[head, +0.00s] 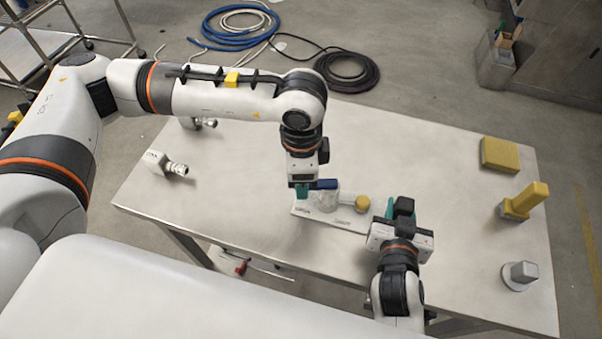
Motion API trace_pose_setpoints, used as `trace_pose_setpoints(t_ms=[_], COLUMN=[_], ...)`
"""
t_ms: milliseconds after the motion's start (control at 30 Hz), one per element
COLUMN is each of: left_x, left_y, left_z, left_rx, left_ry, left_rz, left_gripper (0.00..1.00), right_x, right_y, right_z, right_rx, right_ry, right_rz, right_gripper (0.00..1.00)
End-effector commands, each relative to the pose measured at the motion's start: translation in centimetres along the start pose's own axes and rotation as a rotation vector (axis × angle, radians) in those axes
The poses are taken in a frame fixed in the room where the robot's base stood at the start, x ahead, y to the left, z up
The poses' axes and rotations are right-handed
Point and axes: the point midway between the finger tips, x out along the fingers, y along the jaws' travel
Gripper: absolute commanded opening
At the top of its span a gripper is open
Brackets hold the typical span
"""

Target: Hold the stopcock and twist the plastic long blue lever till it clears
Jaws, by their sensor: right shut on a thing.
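The stopcock is a clear glass piece (345,200) on a pale board (318,212) near the front middle of the table. Its long dark blue lever (324,184) shows at its upper left. My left gripper (302,190) points down with teal fingertips beside the lever's left end. Its jaw gap is hidden, and I cannot tell whether it touches the lever. My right gripper (390,208) is at the right end of the glass and is shut on the stopcock. Its grip point is mostly hidden by its own body.
A yellow block (499,154), a yellow upright piece (524,201) and a grey-topped stand (520,275) are at right. Metal fittings (168,166) lie at left. Open tabletop (430,160) lies behind my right gripper.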

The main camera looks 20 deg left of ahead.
Motion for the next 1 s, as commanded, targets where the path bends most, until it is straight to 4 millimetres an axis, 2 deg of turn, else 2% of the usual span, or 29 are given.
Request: trace_pose_setpoints(t_ms=[167,267,700,833,1000], left_x=[-0.1,-1.0,-9.7,-11.2,-12.0], left_y=[0.1,0.1,0.0,-0.1,-0.1], left_z=[0.0,0.0,0.0,0.0,0.0], left_rx=[-0.002,-0.002,0.000,0.000,0.000], left_ry=[0.001,0.000,-0.002,-0.001,0.000], left_rz=[0.001,0.002,0.004,0.002,0.001], left_gripper=[0.44,0.44,0.44,0.44,0.44], right_x=[0.0,0.0,0.0,0.0,0.0], right_y=[0.0,0.0,0.0,-0.1,-0.1], right_z=[-0.4,-0.4,-0.4,-0.4,-0.4], right_rx=[0.002,0.002,0.003,0.003,0.003], right_ry=[0.010,0.010,0.010,0.010,0.010], right_rz=[-0.001,-0.001,-0.001,-0.002,-0.002], right_gripper=[0.00,0.00,0.00,0.00,0.00])
